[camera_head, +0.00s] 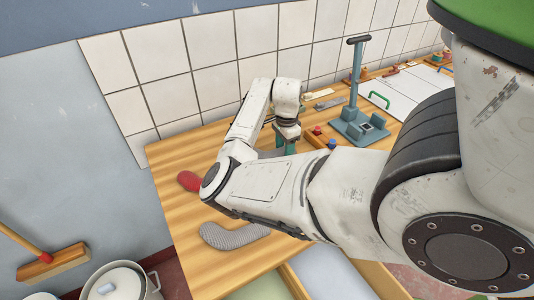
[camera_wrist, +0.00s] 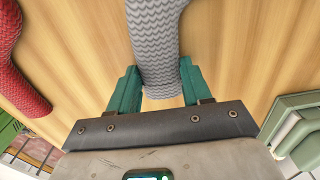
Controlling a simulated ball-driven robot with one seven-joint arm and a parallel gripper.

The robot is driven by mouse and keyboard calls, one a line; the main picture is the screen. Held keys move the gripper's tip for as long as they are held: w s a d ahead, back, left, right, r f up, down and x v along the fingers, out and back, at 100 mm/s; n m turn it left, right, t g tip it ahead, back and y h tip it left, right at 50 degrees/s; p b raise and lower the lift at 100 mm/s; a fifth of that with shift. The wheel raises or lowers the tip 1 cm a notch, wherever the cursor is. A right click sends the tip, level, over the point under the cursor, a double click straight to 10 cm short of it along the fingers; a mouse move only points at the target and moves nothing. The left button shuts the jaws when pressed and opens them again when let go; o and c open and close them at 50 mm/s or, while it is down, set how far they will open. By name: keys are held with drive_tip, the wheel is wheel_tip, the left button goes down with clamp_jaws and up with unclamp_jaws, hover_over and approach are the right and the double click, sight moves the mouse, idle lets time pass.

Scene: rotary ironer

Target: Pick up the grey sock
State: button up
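A grey knitted sock (camera_wrist: 158,45) lies on the wooden worktop in the wrist view, with its near end between the two teal fingers of my gripper (camera_wrist: 155,88). The fingers are spread, one on each side of the sock; I cannot tell whether they touch it. In the head view my gripper (camera_head: 287,138) points down over the worktop, and a bit of grey cloth (camera_head: 268,154) shows beside it, partly hidden by my arm. Another grey, ribbed sock-like piece (camera_head: 232,236) lies nearer the front edge.
A red sock (camera_wrist: 18,70) lies left of the grey sock; it also shows in the head view (camera_head: 188,181). A blue-grey stand (camera_head: 358,125) is right of my gripper, with small coloured parts nearby. A tiled wall (camera_head: 215,85) rises behind the worktop (camera_head: 180,150).

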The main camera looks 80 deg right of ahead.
drive_tip(key=c, duration=0.5)
drive_tip(key=shift+r, duration=0.1)
